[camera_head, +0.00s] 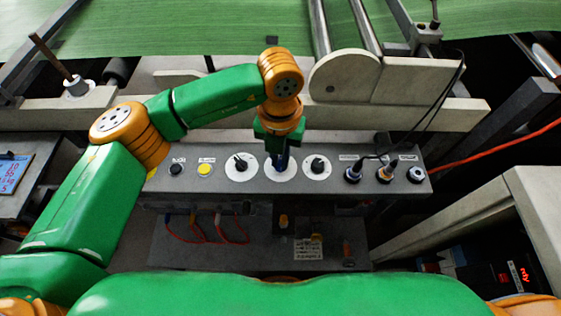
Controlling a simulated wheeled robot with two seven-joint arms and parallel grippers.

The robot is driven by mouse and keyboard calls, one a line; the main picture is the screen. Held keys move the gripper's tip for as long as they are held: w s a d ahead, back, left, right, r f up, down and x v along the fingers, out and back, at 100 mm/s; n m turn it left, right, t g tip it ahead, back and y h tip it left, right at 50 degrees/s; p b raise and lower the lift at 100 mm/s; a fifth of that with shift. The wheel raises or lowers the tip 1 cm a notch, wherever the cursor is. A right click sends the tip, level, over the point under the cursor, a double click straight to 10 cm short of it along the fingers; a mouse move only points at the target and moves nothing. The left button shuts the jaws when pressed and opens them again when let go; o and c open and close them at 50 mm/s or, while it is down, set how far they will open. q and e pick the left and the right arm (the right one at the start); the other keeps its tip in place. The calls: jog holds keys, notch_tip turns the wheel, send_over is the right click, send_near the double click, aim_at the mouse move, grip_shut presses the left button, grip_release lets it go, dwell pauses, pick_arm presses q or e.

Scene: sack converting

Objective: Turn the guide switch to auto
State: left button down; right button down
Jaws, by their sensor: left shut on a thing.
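A grey control panel (216,188) runs across the middle of the view. It carries three rotary switches with white round dials. The left rotary switch (240,165) and the right rotary switch (317,166) have black knobs in plain sight. My left gripper (281,163) reaches down from above onto the middle rotary switch (281,176) and is shut on its knob. The gripper hides that knob, so its pointing direction cannot be told. The dial labels are too small to read, so I cannot tell which one is marked as the guide switch. My right gripper is not in view.
A black button (176,169) and a yellow button (205,170) sit left of the dials. Several connectors, some with cables (386,172), sit at the right. Rollers and a grey bracket (345,77) stand behind, under a green web (190,30). An orange cable (500,142) crosses at right.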

aim_at(280, 162)
pick_arm(q)
jog(key=shift+m+b, duration=1.05)
jog(key=shift+m, duration=0.45)
jog(key=c, duration=0.9)
grip_release()
jog(key=shift+w, duration=0.1)
notch_tip(280, 162, up, 7)
jog(key=shift+r+b, duration=0.1)
jog(key=shift+b, duration=0.2)
